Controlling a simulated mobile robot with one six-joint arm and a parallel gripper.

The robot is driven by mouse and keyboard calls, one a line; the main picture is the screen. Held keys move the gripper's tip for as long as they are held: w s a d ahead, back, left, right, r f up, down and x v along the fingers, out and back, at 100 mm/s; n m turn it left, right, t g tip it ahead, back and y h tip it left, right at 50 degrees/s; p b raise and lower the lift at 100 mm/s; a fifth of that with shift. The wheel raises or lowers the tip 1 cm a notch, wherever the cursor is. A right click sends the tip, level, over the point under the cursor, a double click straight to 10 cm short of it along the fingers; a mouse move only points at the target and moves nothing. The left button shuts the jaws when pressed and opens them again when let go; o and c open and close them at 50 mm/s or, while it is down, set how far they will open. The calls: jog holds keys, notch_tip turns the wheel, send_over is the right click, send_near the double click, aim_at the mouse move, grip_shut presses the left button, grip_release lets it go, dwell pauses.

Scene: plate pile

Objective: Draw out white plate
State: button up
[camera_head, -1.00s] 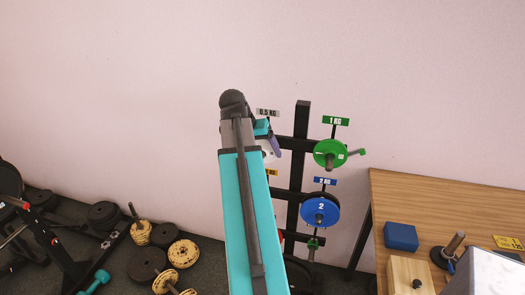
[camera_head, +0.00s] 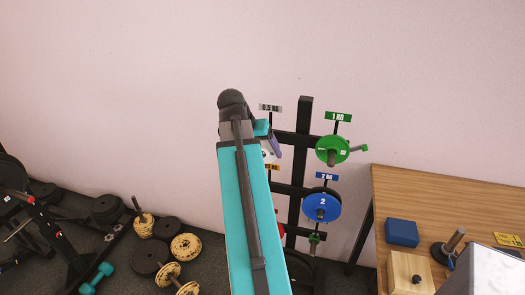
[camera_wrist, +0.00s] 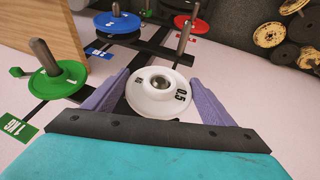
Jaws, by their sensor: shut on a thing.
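The white plate (camera_wrist: 150,101), marked 0.5, sits between the two purple fingers of my gripper (camera_wrist: 157,84) in the wrist view. The fingers touch its left and right rims, and my gripper is shut on it. A metal peg end shows at the plate's centre hole, so the plate is still around or right at its peg. In the head view my arm hides most of the plate; a purple finger of my gripper (camera_head: 274,144) shows below the 0.5 KG sign (camera_head: 270,107).
A black rack post (camera_head: 301,170) stands against the wall. A green plate (camera_head: 331,150) and a blue plate (camera_head: 321,206) hang on its right pegs. A wooden table (camera_head: 440,195) stands at right with a blue block (camera_head: 402,232). Loose plates (camera_head: 186,247) lie on the floor at left.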

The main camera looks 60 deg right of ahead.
jog(key=a, duration=0.2)
jog(key=s+a, duration=0.1)
jog(key=a, duration=0.1)
jog(key=shift+s, duration=0.15)
dwell(0.9)
jog(key=shift+s+a+r+b, duration=0.1)
jog(key=shift+s+a+b, duration=0.1)
jog(key=shift+a+b, duration=0.6)
jog(key=shift+s+a+b, duration=0.2)
jog(key=shift+a+b, duration=0.25)
jog(key=shift+b, duration=0.55)
